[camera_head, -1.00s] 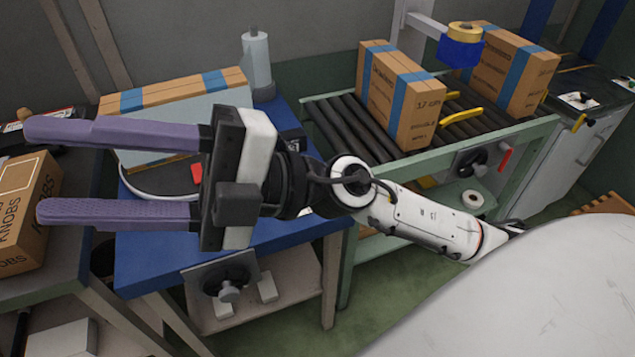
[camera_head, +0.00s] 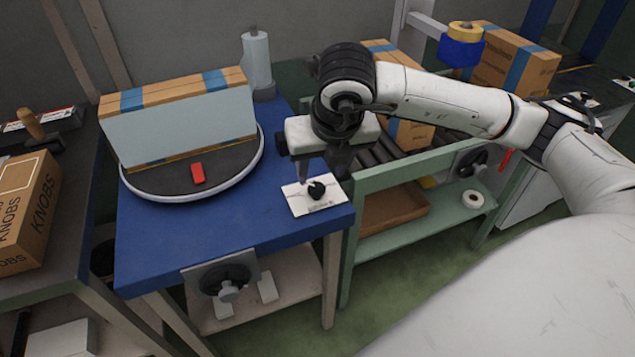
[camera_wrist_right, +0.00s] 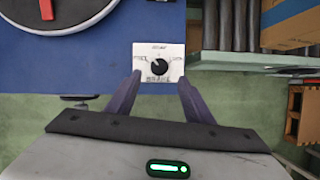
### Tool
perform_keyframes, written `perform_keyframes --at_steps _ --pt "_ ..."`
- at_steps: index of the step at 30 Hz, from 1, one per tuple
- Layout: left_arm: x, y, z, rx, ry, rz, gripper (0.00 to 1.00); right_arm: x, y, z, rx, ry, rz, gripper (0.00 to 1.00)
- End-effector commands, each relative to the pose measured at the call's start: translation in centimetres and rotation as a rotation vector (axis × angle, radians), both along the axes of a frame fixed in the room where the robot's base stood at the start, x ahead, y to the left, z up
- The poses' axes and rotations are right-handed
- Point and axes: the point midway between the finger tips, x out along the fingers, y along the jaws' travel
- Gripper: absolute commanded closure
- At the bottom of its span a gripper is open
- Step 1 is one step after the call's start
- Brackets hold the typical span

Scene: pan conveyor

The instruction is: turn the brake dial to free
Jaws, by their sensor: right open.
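The brake dial (camera_head: 317,190) is a black knob on a small white plate at the front right corner of the blue table. In the right wrist view the dial (camera_wrist_right: 159,66) sits upright in the picture, just beyond and between the fingertips. Its small lettering and the exact pointer setting cannot be read. My right gripper (camera_head: 322,174) points down above the plate, open and empty. The right wrist view shows its purple fingers (camera_wrist_right: 160,82) apart, one to each side of the dial. I cannot see any contact with it. My left gripper is not in view.
A round turntable (camera_head: 235,163) with a red block (camera_head: 198,173) and a box (camera_head: 180,125) fills the table's left. A roller conveyor (camera_head: 375,155) with cartons adjoins on the right. A black knob (camera_head: 228,280) is on the table's front. A paper roll (camera_head: 257,65) stands behind.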

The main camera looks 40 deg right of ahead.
Motion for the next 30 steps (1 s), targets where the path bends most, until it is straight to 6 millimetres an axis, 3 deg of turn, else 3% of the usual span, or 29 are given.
perform_keyframes --at_steps 3,10,23,30 --pt "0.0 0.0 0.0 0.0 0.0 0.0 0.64 0.8 -0.4 -2.3 0.0 0.004 -0.001 0.53" --pt "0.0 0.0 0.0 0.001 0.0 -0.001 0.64 2.1 -0.7 -5.5 0.002 0.002 0.003 0.53" --pt "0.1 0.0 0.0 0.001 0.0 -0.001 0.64 2.5 -0.8 -6.6 0.003 0.0 0.004 0.53" --pt "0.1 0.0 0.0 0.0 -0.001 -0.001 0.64 2.5 -0.8 -6.5 0.003 0.0 0.004 0.92"
